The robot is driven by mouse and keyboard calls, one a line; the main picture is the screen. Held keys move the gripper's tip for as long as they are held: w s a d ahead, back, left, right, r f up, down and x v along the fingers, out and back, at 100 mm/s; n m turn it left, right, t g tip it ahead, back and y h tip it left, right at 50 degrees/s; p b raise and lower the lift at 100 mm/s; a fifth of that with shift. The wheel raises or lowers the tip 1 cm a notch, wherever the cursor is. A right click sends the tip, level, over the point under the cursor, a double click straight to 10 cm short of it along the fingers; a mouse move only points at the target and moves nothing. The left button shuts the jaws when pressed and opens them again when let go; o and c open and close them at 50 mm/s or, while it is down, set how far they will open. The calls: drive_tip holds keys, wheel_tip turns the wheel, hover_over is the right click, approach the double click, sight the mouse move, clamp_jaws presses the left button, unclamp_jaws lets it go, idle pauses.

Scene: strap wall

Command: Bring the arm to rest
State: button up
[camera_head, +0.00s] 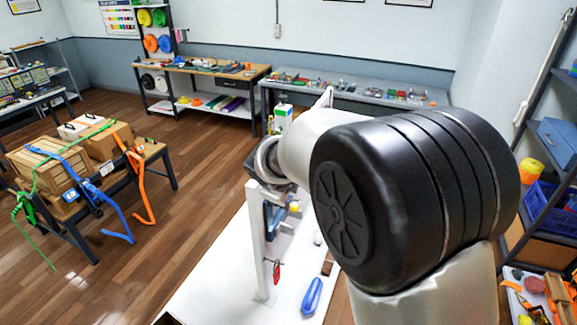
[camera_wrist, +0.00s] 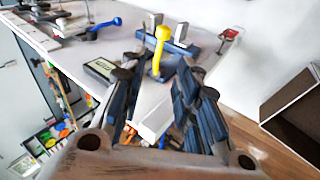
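My arm (camera_head: 400,190) fills the middle and right of the head view, with a large black joint close to the camera. It is bent, and its far links reach over a white work surface (camera_head: 215,270). My gripper (camera_wrist: 154,88) shows in the wrist view with its two dark fingers apart. I see nothing clamped between them. The white surface's edge lies beyond and below the fingers, and a yellow-handled tool (camera_wrist: 160,45) stands past the fingertips. In the head view my gripper is mostly hidden behind the arm.
A white post (camera_head: 258,240) rises from the work surface near the arm. A blue object (camera_head: 312,297) lies there. A bench with strapped boxes (camera_head: 45,165) stands left, and shelves (camera_head: 545,150) stand right. Wooden floor (camera_head: 170,215) is clear between the bench and the surface.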

drive_tip(key=shift+d, duration=0.1)
drive_tip(key=s+d+f+m+g+b, duration=0.1)
drive_tip(key=s+d+f+m+b, duration=0.2)
drive_tip(key=s+d+b, duration=0.45)
drive_tip(key=s+d+f+m+b, duration=0.2)
drive_tip(key=s+d+m+b, duration=0.2)
drive_tip(key=s+d+b, duration=0.35)
drive_tip(key=s+d+f+m+b, duration=0.1)
drive_tip(key=s+f+m+b, duration=0.2)
drive_tip(key=s+f+b, duration=0.4)
drive_tip(key=s+d+f+m+g+b, duration=0.1)
drive_tip(key=s+f+m+b, duration=0.2)
drive_tip(key=s+f+b, duration=0.4)
drive_tip(key=s+f, duration=0.2)
drive_tip(key=s, duration=0.5)
drive_tip(key=shift+d+y, duration=0.4)
